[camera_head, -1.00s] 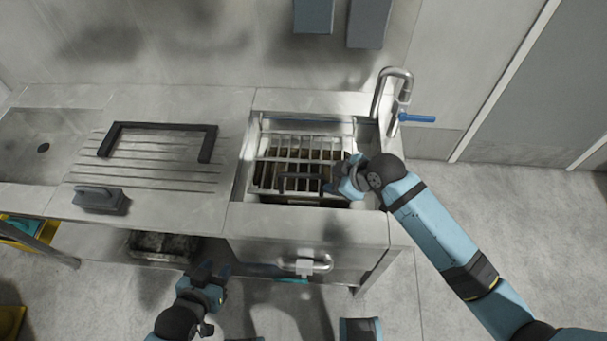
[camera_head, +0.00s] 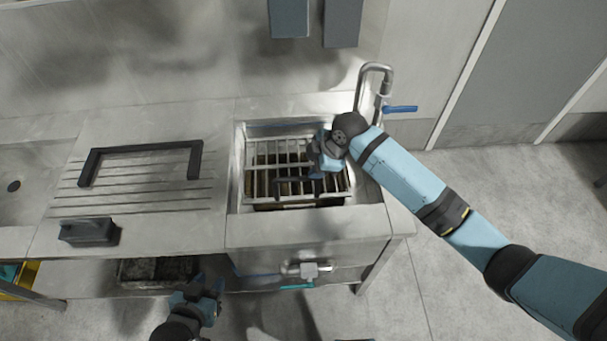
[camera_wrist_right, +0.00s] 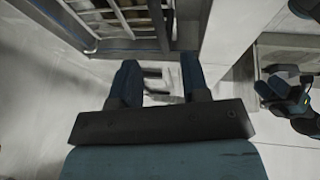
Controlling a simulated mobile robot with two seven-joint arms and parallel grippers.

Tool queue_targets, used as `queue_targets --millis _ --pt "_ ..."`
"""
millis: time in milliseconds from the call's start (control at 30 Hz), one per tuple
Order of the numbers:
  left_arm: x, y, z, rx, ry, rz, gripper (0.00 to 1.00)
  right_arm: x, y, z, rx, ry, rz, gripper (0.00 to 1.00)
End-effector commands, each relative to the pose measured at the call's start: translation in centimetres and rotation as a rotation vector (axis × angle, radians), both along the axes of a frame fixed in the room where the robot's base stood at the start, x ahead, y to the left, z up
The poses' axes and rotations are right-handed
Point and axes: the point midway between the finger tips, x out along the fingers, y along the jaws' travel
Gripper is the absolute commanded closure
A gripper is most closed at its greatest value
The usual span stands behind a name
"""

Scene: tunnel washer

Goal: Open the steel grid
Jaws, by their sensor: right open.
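The steel grid (camera_head: 262,187) lies over the dark inside of the sink basin in the head view, with a dark handle-like bar (camera_head: 296,186) near its front. Part of the grid shows at the top of the right wrist view (camera_wrist_right: 108,18). My right gripper (camera_head: 318,166) is over the right part of the grid and hides some bars. Its two fingers stand apart with nothing between them in the wrist view (camera_wrist_right: 161,82). I cannot tell whether it touches the grid. My left gripper (camera_head: 208,287) is low in front of the counter, fingers apart and empty.
A tap (camera_head: 374,80) with a blue lever stands behind the basin's right corner. A drawer-like front with a metal handle (camera_head: 310,270) is below the basin.

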Motion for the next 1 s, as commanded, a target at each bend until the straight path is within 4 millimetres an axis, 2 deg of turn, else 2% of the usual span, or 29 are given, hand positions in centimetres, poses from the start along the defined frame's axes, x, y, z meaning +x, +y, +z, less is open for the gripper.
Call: queue_targets --millis 200,400,800,1000 --pt "0.0 0.0 0.2 0.001 0.0 -0.001 0.62 0.8 1.8 -4.0 0.001 0.001 0.0 0.58" --pt "0.0 0.1 0.2 0.001 0.0 0.0 0.62 1.2 2.7 -6.3 0.0 0.0 0.0 0.58" --pt "0.0 0.1 0.2 0.002 -0.001 0.0 0.62 1.4 2.9 -6.9 0.0 -0.002 -0.001 0.58" --pt "0.0 0.2 0.2 0.003 -0.001 0.001 0.62 1.4 2.9 -6.9 0.0 -0.001 0.0 1.0"
